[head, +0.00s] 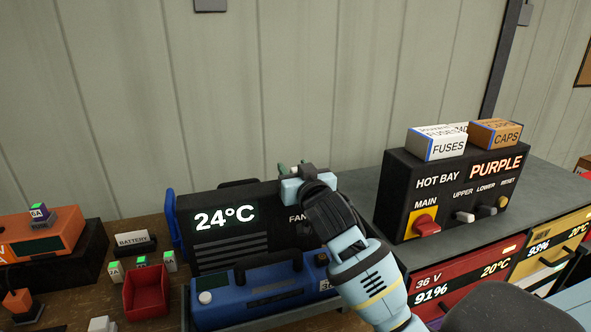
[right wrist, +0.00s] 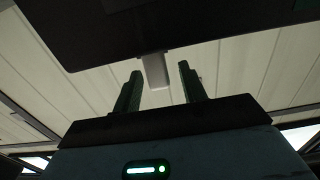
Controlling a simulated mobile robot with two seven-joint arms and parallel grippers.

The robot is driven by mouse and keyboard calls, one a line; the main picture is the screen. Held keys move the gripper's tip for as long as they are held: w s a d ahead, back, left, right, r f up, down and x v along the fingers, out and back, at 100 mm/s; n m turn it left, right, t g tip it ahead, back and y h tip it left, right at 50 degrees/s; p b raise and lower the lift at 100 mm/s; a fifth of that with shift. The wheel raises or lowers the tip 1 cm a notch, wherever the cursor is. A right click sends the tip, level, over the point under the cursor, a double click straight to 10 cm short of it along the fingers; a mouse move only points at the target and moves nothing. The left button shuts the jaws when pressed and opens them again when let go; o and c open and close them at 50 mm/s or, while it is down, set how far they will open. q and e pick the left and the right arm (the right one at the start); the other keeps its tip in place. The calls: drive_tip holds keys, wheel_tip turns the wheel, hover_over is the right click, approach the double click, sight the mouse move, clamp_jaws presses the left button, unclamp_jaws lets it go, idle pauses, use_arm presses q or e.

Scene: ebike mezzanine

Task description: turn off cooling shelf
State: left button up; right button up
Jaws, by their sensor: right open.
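The cooling shelf unit is a black box (head: 262,197) with a lit "24°C" display, vents and a partly covered "FAN" label. My right gripper (head: 293,168) is at the box's top right in the head view, and the hand and forearm cover that corner. In the right wrist view, the two dark green fingers (right wrist: 160,82) are apart with nothing held. A pale grey lever (right wrist: 155,70) sticks out from a dark panel (right wrist: 150,28), appearing between the fingers; whether they touch it is unclear. My left gripper is not in view.
A blue case (head: 262,292) stands in front of the cooling box. To the right is the black Hot Bay panel (head: 440,195) with a red main knob (head: 427,226) and small boxes on top. A red bin (head: 146,291) and small batteries sit to the left.

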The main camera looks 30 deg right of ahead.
clamp_jaws()
drive_tip(key=shift+s+f+t, duration=0.15)
drive_tip(key=shift+f+t, duration=0.05)
drive_tip(key=shift+t, duration=0.4)
drive_tip(key=shift+s+a+r+b, duration=0.1)
drive_tip(key=shift+b, duration=0.2)
unclamp_jaws()
